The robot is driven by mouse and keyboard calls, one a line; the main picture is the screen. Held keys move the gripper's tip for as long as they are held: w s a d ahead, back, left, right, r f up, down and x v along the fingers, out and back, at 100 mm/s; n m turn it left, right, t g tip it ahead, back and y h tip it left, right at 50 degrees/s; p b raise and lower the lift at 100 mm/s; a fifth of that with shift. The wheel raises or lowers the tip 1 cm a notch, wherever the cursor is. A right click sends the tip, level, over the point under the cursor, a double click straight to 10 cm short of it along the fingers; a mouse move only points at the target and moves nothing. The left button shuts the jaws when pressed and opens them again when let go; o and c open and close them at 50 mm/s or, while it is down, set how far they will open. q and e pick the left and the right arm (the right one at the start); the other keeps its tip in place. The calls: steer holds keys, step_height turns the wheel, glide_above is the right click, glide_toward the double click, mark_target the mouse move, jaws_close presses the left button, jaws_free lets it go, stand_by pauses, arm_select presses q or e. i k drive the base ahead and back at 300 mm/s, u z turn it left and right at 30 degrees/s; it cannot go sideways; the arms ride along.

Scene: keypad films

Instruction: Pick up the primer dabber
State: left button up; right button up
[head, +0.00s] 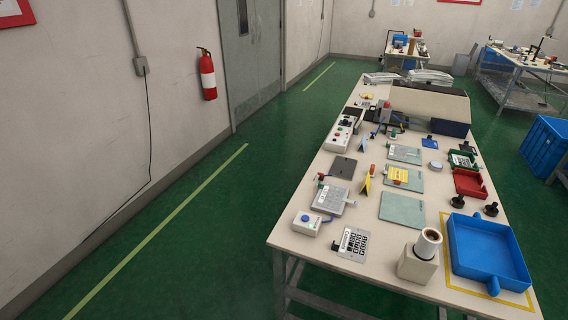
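Neither of my grippers is in the head view. A long cream work table (300,243) stands right of centre, crowded with small items. I cannot tell for certain which item is the primer dabber. Small upright candidates are a dark knobbed piece (457,202) and a similar dark piece (491,209) near the right edge. A small red-topped piece (321,178) stands near the left edge. All are small in this view, and nothing is holding them.
A blue tray (484,245) sits at the near right corner beside a cream holder with a roll (420,262). A red tray (469,184) and grey-green mats (402,209) lie farther back. Green floor left of the table is clear. Blue crates (546,145) stand right.

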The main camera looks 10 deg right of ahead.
mark_target(371, 172)
steer(key=u, duration=0.85)
steer(key=i, duration=3.3)
steer(key=z, duration=2.35)
steer(key=i, duration=1.9)
steer(key=z, duration=3.1)
